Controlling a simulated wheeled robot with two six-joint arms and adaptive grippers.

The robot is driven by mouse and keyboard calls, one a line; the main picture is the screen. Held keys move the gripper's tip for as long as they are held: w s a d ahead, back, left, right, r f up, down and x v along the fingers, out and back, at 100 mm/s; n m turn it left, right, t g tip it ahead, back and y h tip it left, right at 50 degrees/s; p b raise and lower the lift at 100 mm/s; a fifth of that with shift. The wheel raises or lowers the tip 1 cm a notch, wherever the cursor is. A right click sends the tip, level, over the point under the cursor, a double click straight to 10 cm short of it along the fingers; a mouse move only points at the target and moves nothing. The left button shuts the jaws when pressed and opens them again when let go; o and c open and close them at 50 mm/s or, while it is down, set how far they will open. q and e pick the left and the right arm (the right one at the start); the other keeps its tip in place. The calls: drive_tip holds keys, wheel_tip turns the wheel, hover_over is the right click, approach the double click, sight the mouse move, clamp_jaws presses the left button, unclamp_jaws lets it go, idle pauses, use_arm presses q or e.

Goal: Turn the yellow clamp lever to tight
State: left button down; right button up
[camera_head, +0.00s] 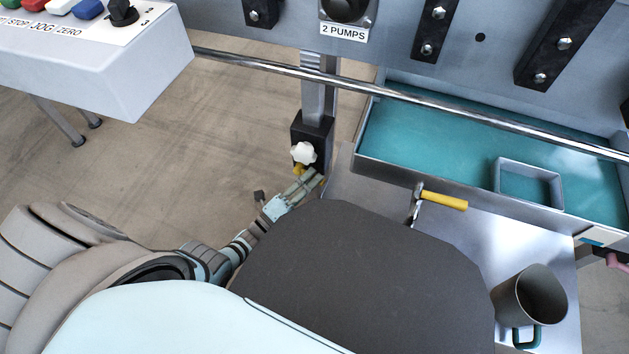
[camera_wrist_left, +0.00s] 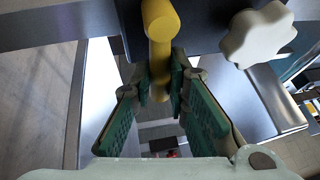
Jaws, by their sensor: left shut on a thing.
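The yellow clamp lever (camera_wrist_left: 160,38) runs down between the green-padded fingers of my left gripper (camera_wrist_left: 165,88) in the left wrist view. My left gripper is shut on it. In the head view the lever (camera_head: 298,168) shows only as a small yellow bit below a white star knob (camera_head: 304,153) on a black block on the upright post. My left gripper (camera_head: 314,178) covers the rest there. The white knob (camera_wrist_left: 257,35) also shows to the right of the lever in the left wrist view. My right gripper is not in view.
A teal-lined tray (camera_head: 430,115) lies behind a long metal rail (camera_head: 400,92). A yellow-handled tool (camera_head: 443,199) and a grey mug (camera_head: 530,297) are on the metal plate to the right. A control box (camera_head: 110,70) stands at upper left, with open floor below it.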

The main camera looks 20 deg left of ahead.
use_arm(q)
drive_tip(key=shift+d+r, duration=0.1)
idle(0.4)
drive_tip(key=c, duration=1.6)
unclamp_jaws()
drive_tip(key=shift+o, duration=0.2)
drive_tip(key=v, duration=1.2)
drive_tip(key=shift+n, duration=0.4)
